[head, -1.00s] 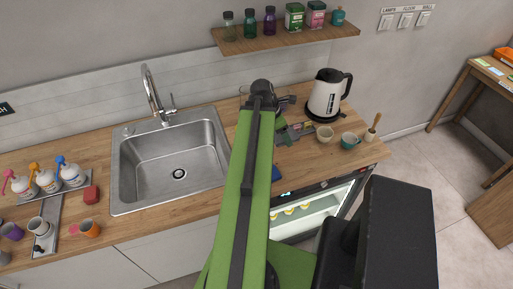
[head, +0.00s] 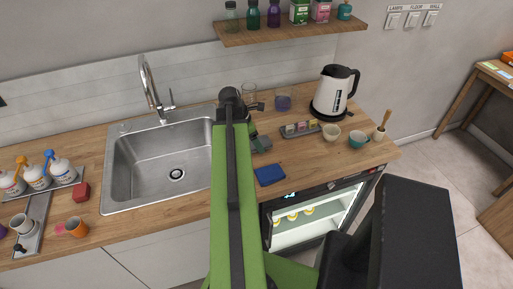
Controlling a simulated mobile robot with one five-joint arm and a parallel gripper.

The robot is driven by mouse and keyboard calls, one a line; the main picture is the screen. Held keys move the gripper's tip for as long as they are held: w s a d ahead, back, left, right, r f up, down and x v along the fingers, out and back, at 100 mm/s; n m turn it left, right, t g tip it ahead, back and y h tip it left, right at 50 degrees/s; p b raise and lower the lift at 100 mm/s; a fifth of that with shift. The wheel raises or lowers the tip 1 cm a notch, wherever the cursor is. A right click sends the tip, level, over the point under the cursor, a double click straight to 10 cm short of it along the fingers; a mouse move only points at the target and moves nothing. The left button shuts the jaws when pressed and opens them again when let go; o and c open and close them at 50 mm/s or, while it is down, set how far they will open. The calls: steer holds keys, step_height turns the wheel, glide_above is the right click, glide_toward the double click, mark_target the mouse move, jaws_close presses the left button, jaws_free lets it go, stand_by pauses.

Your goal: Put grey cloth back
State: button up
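I cannot make out a grey cloth for certain in the head view. My gripper (head: 260,143) is at the end of my green arm, over the counter just right of the sink (head: 160,165). It is small and partly hidden by the arm, so its opening and any hold cannot be told. A folded blue cloth (head: 270,175) lies on the wooden counter (head: 330,160), just below and right of my gripper.
A small tray (head: 288,134) with coloured packets, a kettle (head: 334,92), cups (head: 358,139) and a mortar with pestle (head: 380,131) stand to the right. The lit fridge (head: 320,220) below is open-fronted or glass-doored. Bottles and cups fill the counter's left end.

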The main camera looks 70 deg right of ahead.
step_height(320, 180, down, 2)
steer(key=shift+f+b, duration=0.25)
steer(key=shift+b, duration=0.25)
steer(key=shift+r, duration=0.25)
steer(key=shift+f, duration=0.15)
steer(key=o, duration=1.2)
steer(key=p+v, duration=1.1)
steer(key=v, duration=0.1)
